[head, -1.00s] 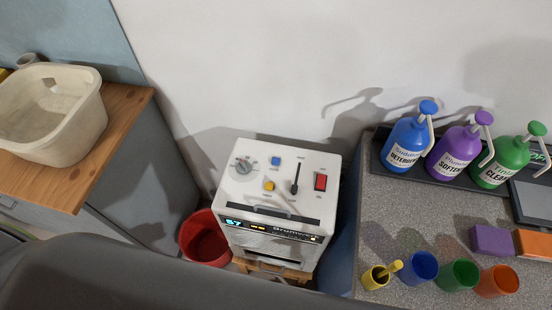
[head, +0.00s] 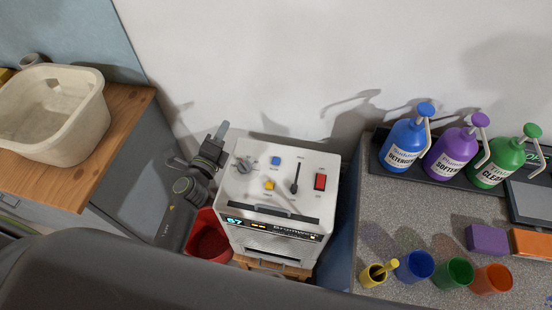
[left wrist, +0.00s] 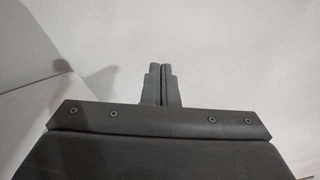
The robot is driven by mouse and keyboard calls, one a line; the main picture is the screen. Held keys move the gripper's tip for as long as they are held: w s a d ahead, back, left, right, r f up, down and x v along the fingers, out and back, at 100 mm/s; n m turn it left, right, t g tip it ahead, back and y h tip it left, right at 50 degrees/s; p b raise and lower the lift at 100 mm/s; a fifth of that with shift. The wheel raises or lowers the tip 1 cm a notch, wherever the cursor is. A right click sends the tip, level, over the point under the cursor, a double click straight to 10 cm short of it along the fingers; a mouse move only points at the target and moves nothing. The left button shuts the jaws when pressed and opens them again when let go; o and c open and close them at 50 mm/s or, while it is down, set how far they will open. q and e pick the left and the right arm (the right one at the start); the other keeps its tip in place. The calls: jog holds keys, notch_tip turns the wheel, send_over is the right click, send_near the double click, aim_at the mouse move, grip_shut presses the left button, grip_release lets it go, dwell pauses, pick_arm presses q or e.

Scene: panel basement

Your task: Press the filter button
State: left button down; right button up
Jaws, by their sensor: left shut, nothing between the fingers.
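A white machine (head: 311,226) stands against the wall in the middle of the head view. Its top panel holds a grey dial (head: 243,166), a blue button (head: 275,161), a yellow button (head: 269,185), a black slider lever (head: 295,180) and a red switch (head: 320,182). The labels are too small to read, so I cannot tell which is the filter button. My left gripper (head: 222,130) is above and left of the panel, apart from it, pointing towards the wall. Its fingers (left wrist: 161,84) are shut with nothing between them. My right gripper is not in view.
A red bucket (head: 207,244) stands left of the machine. A wooden counter (head: 122,115) with a white basin (head: 88,128) is at left. A speckled counter (head: 390,220) at right holds pump bottles (head: 448,152) and coloured cups (head: 454,274).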

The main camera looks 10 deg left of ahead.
pick_arm(q)
jog(key=w+d+r+m+h, duration=0.2)
jog(key=d+r+m+h, duration=0.3)
jog(key=m, duration=0.4)
jog(key=m+g, duration=1.3)
jog(key=m, duration=1.1)
send_over(272, 161)
jog(key=shift+h, duration=0.4)
notch_tip(272, 161, down, 4)
jog(key=shift+f+p, duration=0.1)
jog(key=shift+p, duration=0.25)
notch_tip(272, 161, down, 7)
jog(key=b, duration=0.5)
jog(key=shift+d+f, duration=0.1)
jog(key=shift+f, duration=0.1)
jog(key=shift+f+b, duration=0.75)
jog(key=shift+f, duration=0.05)
